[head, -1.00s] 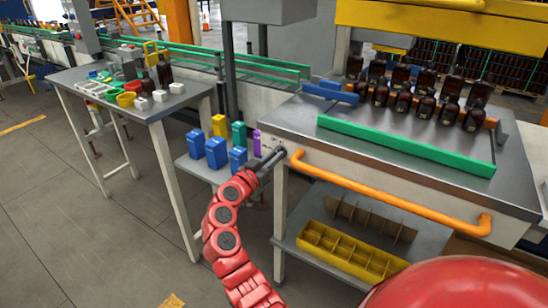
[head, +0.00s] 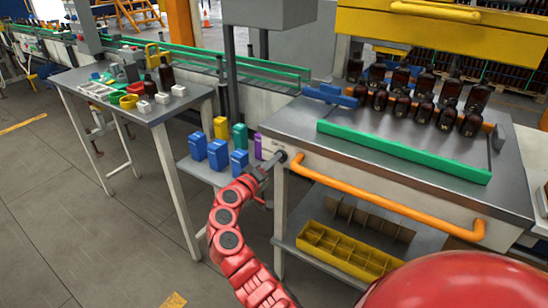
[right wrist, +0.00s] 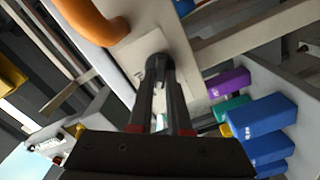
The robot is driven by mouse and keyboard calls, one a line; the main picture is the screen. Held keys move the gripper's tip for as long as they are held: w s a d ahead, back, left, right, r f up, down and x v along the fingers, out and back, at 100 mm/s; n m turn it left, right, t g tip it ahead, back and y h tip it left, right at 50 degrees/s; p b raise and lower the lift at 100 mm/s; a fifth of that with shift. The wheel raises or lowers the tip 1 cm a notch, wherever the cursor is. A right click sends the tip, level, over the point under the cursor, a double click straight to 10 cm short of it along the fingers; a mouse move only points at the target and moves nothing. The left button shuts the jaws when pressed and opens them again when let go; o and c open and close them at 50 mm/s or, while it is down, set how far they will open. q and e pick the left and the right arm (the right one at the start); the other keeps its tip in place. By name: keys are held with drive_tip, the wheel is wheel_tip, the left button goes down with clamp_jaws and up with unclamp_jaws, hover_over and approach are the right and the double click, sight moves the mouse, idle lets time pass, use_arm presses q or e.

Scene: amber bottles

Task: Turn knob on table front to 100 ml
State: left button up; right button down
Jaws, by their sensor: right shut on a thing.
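The dark knob (right wrist: 158,62) sits on a light plate (right wrist: 150,72) on the front of the metal table (head: 330,142), near its left corner. My right gripper (head: 277,158) reaches it from the front, on the red arm. In the right wrist view, the two dark fingers of my right gripper (right wrist: 160,80) are shut on the knob, one on each side. The fingers hide most of the knob, and I cannot read any scale or mark around it. My left gripper is not in view.
An orange handrail (head: 385,198) runs along the table front just right of the knob. Blue boxes (head: 217,154) and a purple box (head: 258,146) stand on a low shelf to the left. Amber bottles (head: 402,107) stand on the table. A yellow divided crate (head: 348,252) is below.

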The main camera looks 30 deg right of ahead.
drive_tip(key=shift+n+p, duration=1.9)
drive_tip(key=shift+n, duration=1.3)
drive_tip(key=shift+f, duration=0.1)
drive_tip(key=c, duration=0.9)
unclamp_jaws()
drive_tip(key=shift+o, duration=0.2)
drive_tip(key=b+v, duration=0.2)
drive_tip(key=v, duration=1.5)
drive_tip(key=shift+a, duration=0.2)
